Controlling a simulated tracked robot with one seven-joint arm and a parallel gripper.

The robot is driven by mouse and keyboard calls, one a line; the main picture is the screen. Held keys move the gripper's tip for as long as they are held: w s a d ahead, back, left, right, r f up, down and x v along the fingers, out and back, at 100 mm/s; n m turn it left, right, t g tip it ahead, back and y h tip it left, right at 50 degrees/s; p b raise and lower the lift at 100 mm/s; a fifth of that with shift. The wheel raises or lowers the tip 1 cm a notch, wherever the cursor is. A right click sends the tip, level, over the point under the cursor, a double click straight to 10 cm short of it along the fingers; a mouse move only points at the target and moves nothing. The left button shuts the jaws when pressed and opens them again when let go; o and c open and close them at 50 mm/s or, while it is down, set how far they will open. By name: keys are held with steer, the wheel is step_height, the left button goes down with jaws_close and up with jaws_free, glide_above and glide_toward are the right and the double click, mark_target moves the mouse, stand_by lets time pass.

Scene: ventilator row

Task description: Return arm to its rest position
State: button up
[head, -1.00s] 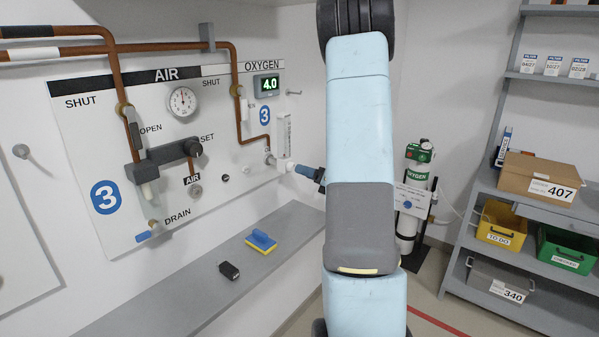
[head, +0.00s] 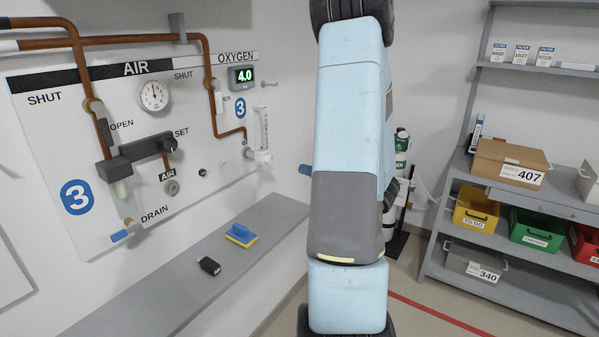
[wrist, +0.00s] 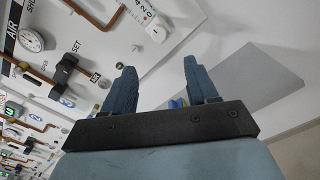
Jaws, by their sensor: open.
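My arm rises through the middle of the head view in pale blue and grey links. In the wrist view my gripper (wrist: 157,88) shows its two dark blue fingers apart, with nothing between them. In the head view the gripper is mostly hidden behind my arm; only a small blue tip (head: 305,170) shows at the arm's left edge. The gripper is in front of the wall panel (head: 225,150), apart from it as far as I can see.
A grey shelf (head: 150,300) runs below the panel, with a blue and yellow sponge (head: 241,236) and a black device (head: 209,266) on it. An oxygen cylinder (head: 402,165) stands behind my arm. A rack (head: 450,225) with bins is at right.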

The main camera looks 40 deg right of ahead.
steer(key=w+a+r+m+g+h, duration=0.25)
steer(key=r+m+h, duration=0.3)
steer(key=m, duration=0.35)
steer(key=w+a+r+m+g+h, duration=0.1)
steer(key=w+a+r+m+h, duration=0.2)
steer(key=r+m, duration=0.4)
steer(key=s+a+r+m+g+y, duration=0.1)
steer(key=s+a+m+g, duration=0.7)
steer(key=s+a+m, duration=0.9)
steer(key=s+a+y, duration=0.1)
steer(key=s+a, duration=0.3)
steer(key=s, duration=0.2)
steer(key=shift+s+a, duration=0.3)
steer(key=shift+s, duration=0.1)
steer(key=shift+r, duration=0.1)
